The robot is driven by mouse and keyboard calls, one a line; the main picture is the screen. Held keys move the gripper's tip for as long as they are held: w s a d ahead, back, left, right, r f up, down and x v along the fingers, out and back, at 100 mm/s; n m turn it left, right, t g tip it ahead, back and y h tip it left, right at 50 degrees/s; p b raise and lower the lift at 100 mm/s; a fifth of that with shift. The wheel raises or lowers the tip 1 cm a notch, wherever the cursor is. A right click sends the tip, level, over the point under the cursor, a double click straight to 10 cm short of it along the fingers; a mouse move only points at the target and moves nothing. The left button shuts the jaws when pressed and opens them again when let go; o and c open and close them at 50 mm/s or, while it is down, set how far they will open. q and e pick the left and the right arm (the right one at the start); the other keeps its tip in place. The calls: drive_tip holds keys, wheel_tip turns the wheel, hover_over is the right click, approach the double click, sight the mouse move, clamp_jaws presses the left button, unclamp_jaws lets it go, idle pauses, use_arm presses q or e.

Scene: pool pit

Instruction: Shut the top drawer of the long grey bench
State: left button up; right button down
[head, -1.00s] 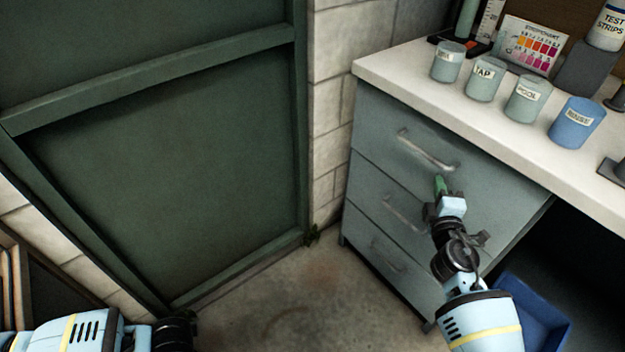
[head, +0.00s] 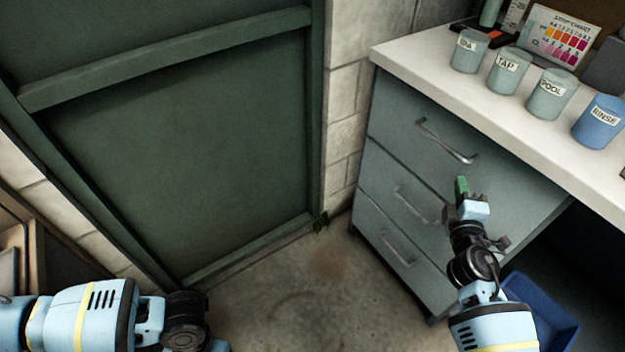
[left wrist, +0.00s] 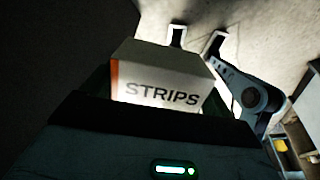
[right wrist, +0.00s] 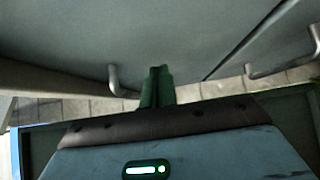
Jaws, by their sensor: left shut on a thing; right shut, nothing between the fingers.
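The long grey bench has a white top (head: 440,75) and a stack of three grey drawers at its left end. The top drawer (head: 405,110) looks flush or nearly flush with the fronts below; a small gap cannot be ruled out. Its bar handle (head: 445,142) is clear of my fingers. My right gripper (head: 461,188) is shut and empty, its green fingertips near the drawer front below the handle's right end. The right wrist view shows the fingers (right wrist: 157,85) close to the grey front; contact is unclear. My left gripper (left wrist: 158,100) is shut on a white STRIPS box (left wrist: 160,58).
Cups labelled SPA (head: 470,52), TAP (head: 508,72), POOL (head: 552,95) and RINSE (head: 598,122) stand on the bench top. A blue bin (head: 540,315) is under the bench. A green door (head: 180,160) stands at left; the floor (head: 300,285) between is clear.

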drive_tip(key=s+a, duration=0.2)
drive_tip(key=s, duration=0.7)
drive_tip(key=shift+f, duration=0.15)
